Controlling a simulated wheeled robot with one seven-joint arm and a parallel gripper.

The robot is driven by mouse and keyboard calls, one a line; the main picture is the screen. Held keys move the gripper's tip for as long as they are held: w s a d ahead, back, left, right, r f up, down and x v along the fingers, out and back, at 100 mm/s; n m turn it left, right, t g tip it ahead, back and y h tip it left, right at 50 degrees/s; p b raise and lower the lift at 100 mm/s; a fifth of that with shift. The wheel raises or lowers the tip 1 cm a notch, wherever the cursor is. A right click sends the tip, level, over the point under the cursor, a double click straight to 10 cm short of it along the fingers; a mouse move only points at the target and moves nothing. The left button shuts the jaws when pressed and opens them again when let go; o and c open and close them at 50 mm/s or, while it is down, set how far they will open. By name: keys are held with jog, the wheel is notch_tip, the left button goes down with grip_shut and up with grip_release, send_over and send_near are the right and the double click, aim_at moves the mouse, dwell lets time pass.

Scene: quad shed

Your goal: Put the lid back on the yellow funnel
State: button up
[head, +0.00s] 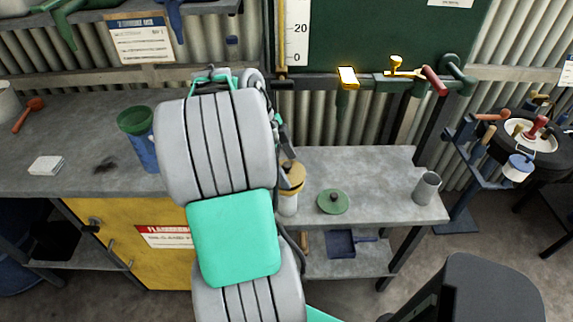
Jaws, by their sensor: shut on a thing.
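My gripper (284,152) is mostly hidden behind my own arm; only a dark part shows at the arm's right edge. It is shut on the knob side of a tan-yellow round lid (293,174). Directly below the lid is a pale upright container (288,206) on the grey bench; the yellow funnel cannot be clearly told apart there. I cannot tell whether the lid touches what is below it. A green round lid with a knob (333,202) lies flat on the bench to the right.
A green funnel (135,119) stands in a blue bottle (143,152) left of my arm. A grey mug (426,188) stands near the bench's right end. Yellow and red tools (404,69) are on the rail behind. Bench between green lid and mug is clear.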

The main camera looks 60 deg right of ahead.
jog(key=o, duration=1.1)
jog(key=shift+c, duration=0.2)
jog(key=shift+r+p, duration=2.95)
jog(key=shift+r, duration=0.6)
jog(key=shift+c, duration=0.2)
grip_shut()
